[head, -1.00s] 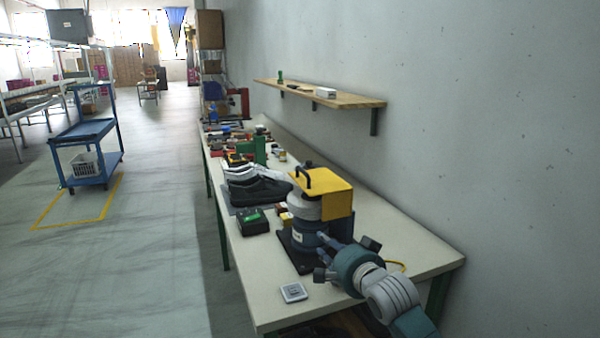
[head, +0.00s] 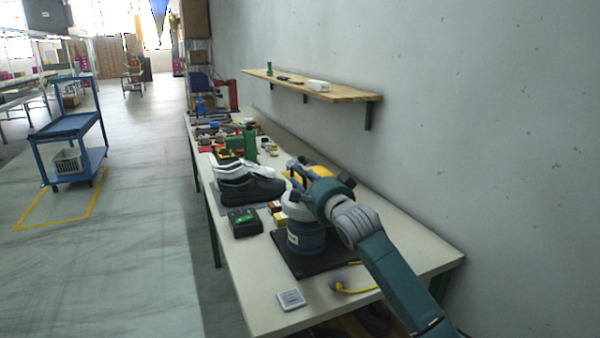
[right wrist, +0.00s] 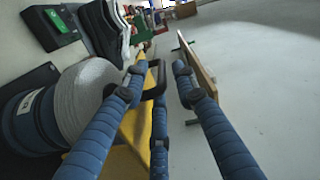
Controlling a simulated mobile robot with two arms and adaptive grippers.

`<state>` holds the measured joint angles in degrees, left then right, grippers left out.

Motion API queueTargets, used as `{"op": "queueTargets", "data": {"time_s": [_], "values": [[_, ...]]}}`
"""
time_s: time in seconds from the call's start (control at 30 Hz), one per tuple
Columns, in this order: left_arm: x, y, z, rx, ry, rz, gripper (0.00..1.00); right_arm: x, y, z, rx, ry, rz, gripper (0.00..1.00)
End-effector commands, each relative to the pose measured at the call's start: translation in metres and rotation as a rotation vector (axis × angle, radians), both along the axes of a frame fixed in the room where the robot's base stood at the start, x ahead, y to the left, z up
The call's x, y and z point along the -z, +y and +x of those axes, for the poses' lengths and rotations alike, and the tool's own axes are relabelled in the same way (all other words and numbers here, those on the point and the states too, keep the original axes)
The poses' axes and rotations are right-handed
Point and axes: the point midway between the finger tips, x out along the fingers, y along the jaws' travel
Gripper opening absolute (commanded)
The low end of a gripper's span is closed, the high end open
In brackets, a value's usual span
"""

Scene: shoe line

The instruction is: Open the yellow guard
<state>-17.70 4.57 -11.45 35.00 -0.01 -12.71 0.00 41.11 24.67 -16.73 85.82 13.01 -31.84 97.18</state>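The yellow guard (head: 321,171) sits on top of a grey and blue round machine (head: 306,236) on the bench, largely hidden behind my right gripper. My right gripper (head: 308,179) is over the guard. In the right wrist view the guard (right wrist: 128,150) lies below the fingers. Its black handle (right wrist: 152,92) stands between the spread blue fingers (right wrist: 160,72). The fingers look open, not closed on the handle; whether one touches it I cannot tell. My left gripper is not in view.
Dark and white shoes (head: 250,188) and a black-green box (head: 244,222) stand left of the machine. A wooden shelf (head: 330,91) juts from the wall behind. A grey square plate (head: 291,299) and a yellow cable (head: 360,289) lie at the bench's near end.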

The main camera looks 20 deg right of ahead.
Motion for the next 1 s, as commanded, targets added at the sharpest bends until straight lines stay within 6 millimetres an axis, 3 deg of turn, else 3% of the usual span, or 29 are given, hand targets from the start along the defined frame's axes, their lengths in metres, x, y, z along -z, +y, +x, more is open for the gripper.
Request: {"op": "queueTargets", "data": {"time_s": [0.23, 0.53, 0.67, 0.7, 1.0], "values": [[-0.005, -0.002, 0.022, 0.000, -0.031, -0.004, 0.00, 0.000, 0.001, 0.017, 0.000, 0.000, -0.001, 0.28], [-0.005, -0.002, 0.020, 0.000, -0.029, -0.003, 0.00, 0.001, 0.002, 0.019, 0.000, 0.000, -0.001, 0.28], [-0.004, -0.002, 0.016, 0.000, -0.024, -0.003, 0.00, 0.001, 0.002, 0.018, 0.000, 0.000, -0.001, 0.02], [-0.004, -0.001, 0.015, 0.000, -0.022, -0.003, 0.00, 0.001, 0.002, 0.018, 0.000, 0.000, -0.001, 0.00], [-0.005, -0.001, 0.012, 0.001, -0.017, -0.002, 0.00, -0.001, 0.000, 0.018, 0.001, -0.001, 0.004, 0.00]]}}
